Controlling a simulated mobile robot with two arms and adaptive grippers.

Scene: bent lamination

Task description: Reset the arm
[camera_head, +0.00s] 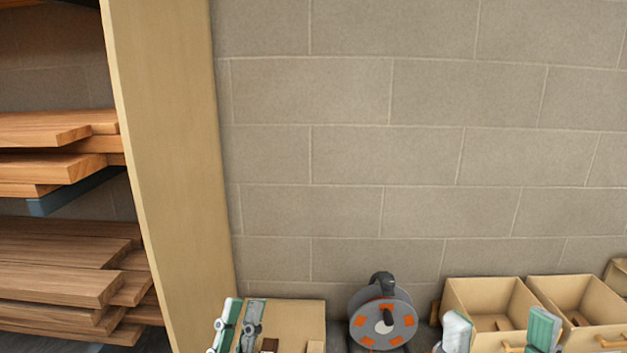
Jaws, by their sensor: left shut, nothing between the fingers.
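My left gripper (251,325) shows small and grey at the bottom left, beside a green and white link of my arm. It looks shut, with nothing seen in it. It is in front of a tan board or panel (300,318) at the foot of the wall; I cannot tell whether they touch.
An orange and grey cable reel (384,321) stands right of the panel. Open wooden boxes (484,294) line the bottom right. A tall wooden post (172,170) and shelves of stacked planks (60,283) fill the left. A bare block wall (420,150) is behind.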

